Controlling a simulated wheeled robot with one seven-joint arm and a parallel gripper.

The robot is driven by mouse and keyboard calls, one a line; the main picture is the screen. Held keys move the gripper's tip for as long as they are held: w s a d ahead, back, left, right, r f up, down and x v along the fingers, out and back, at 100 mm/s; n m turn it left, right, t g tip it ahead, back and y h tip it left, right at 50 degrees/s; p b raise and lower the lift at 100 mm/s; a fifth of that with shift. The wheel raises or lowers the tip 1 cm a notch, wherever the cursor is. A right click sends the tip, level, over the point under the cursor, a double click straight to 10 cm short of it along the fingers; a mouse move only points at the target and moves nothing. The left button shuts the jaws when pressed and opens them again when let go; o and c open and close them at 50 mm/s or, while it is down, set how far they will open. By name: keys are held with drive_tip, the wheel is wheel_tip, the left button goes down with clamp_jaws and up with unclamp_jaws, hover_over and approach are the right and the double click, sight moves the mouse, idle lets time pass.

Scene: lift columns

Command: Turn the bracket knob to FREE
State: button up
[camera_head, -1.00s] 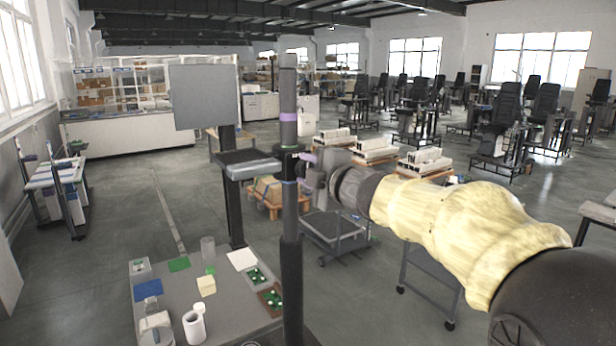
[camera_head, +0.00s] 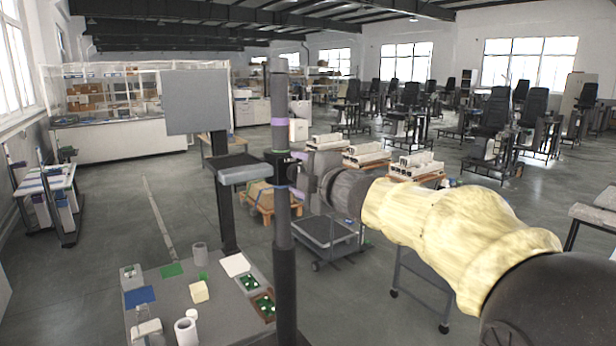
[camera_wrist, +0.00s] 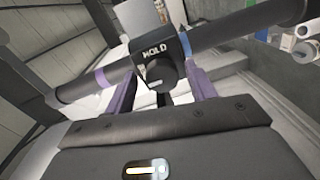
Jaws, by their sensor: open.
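The dark bracket (camera_head: 278,166) clamps around the upright lift column (camera_head: 279,100). In the wrist view the bracket's face shows the word HOLD (camera_wrist: 154,51) above a round dark knob (camera_wrist: 160,73). A light mark shows on the knob's lower left edge. My gripper (camera_wrist: 161,80) is open, with one purple finger on each side of the knob. Whether the fingers touch the knob cannot be told. In the head view my gripper (camera_head: 299,172) is right beside the bracket, and the knob itself is not made out. No FREE label is visible.
A grey tray (camera_head: 244,170) stands left of the bracket, with a grey panel (camera_head: 196,101) behind it. A table (camera_head: 222,310) with cups, cards and green boards is below left. A cart (camera_head: 325,232) stands behind the column.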

drive_tip(key=b+v, duration=0.2)
drive_tip(key=v, duration=1.5)
drive_tip(key=shift+s+d, duration=0.15)
drive_tip(key=shift+s, duration=0.15)
drive_tip(key=w+d+f+m+g+h, duration=0.15)
drive_tip(key=d+f+m+h, duration=0.25)
drive_tip(key=f+m, duration=0.45)
drive_tip(key=w+d+f+m+h, duration=0.2)
drive_tip(key=d+f+m+h, duration=0.3)
drive_tip(key=f, duration=0.7)
drive_tip(key=s+a+f+m+g, duration=0.1)
drive_tip(key=s+f+m+g, duration=0.8)
drive_tip(key=s+f, duration=0.7)
wheel_tip(320, 180, down, 4)
drive_tip(key=shift+r+m+g+h, duration=0.1)
drive_tip(key=shift+m+g+h, duration=0.25)
drive_tip(key=shift+g, duration=0.2)
